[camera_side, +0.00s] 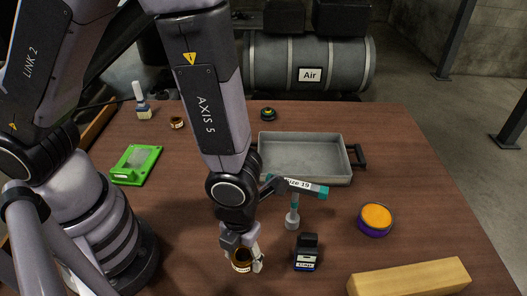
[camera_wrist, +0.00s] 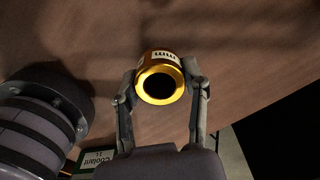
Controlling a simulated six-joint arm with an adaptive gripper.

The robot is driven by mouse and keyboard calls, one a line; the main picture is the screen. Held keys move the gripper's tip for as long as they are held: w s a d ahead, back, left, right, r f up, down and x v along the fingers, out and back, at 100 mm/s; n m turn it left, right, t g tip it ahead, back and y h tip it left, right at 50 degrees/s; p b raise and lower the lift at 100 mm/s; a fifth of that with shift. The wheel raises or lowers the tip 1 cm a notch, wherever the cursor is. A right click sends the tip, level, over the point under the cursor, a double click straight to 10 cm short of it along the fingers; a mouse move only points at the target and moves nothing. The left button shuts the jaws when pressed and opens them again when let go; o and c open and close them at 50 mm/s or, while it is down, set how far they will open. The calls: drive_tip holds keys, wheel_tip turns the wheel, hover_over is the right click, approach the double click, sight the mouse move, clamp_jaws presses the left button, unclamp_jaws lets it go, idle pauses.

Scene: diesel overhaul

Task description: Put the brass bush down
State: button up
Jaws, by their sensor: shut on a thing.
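The brass bush (camera_side: 241,263) is a short golden ring with a white label on its side. My gripper (camera_side: 243,258) is shut on it, low over the near part of the table. In the wrist view, the two fingers of my gripper (camera_wrist: 160,88) press on opposite sides of the bush (camera_wrist: 157,66). Its open bore faces the camera there. I cannot tell whether the bush touches the wood.
A grey tray (camera_side: 304,153), orange-topped tin (camera_side: 376,218), wooden block (camera_side: 410,280) and green case (camera_side: 136,164) lie around. Table (camera_side: 215,215) left of my gripper is bare.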

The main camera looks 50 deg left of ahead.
drive_tip(key=r, duration=0.7)
drive_tip(key=shift+w+a+r, duration=0.15)
drive_tip(key=shift+w+a, duration=0.05)
drive_tip(key=shift+w, duration=0.2)
drive_tip(key=w+a+n, duration=1.2)
drive_tip(key=w+a, duration=0.6)
drive_tip(key=a, duration=0.4)
hover_over(281, 162)
wheel_tip(281, 162, down, 15)
drive_tip(key=shift+f, duration=1.6)
